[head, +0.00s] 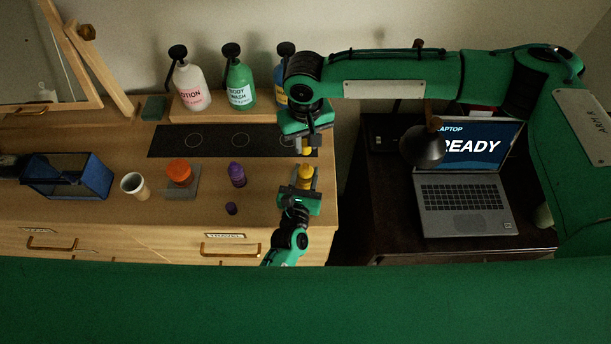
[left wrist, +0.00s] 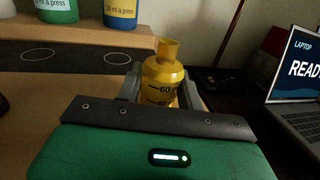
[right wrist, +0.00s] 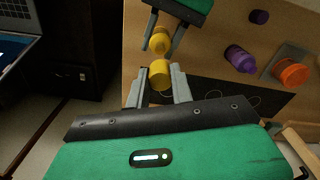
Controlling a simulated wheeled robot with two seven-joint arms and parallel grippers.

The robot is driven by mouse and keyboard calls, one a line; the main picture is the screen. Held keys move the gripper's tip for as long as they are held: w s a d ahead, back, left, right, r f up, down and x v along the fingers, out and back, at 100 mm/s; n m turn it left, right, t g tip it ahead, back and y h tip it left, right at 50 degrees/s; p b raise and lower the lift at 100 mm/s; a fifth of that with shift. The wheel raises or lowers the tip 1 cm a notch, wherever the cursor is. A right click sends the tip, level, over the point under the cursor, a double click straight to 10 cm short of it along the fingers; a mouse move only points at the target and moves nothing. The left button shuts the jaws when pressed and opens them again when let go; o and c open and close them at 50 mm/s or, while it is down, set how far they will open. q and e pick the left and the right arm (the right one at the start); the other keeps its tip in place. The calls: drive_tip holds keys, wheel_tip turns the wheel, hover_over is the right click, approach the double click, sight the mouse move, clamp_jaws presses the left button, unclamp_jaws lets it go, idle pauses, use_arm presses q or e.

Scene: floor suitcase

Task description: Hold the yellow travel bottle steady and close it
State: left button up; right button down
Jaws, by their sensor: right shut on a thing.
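The yellow travel bottle (head: 305,177) stands upright near the counter's right end, its narrow neck and measuring marks visible in the left wrist view (left wrist: 163,80). My left gripper (head: 304,182) has its fingers close against both sides of the bottle's body. My right gripper (head: 306,147) is above the bottle, pointing down, shut on a yellow cap (head: 307,151). The cap also shows between its fingers in the right wrist view (right wrist: 160,75), with the bottle (right wrist: 160,41) beyond it. A gap separates cap and bottle in the head view.
A purple bottle (head: 237,174), a small purple cap (head: 231,208), an orange jar (head: 179,172) and a cup (head: 134,185) stand to the left. Pump bottles (head: 239,84) line the back shelf. A laptop (head: 465,190) and lamp (head: 424,146) are at the right.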

use_arm(q)
clamp_jaws()
use_arm(e)
drive_tip(key=shift+f, duration=2.5)
drive_tip(key=shift+f, duration=0.9)
drive_tip(key=shift+f, duration=0.6)
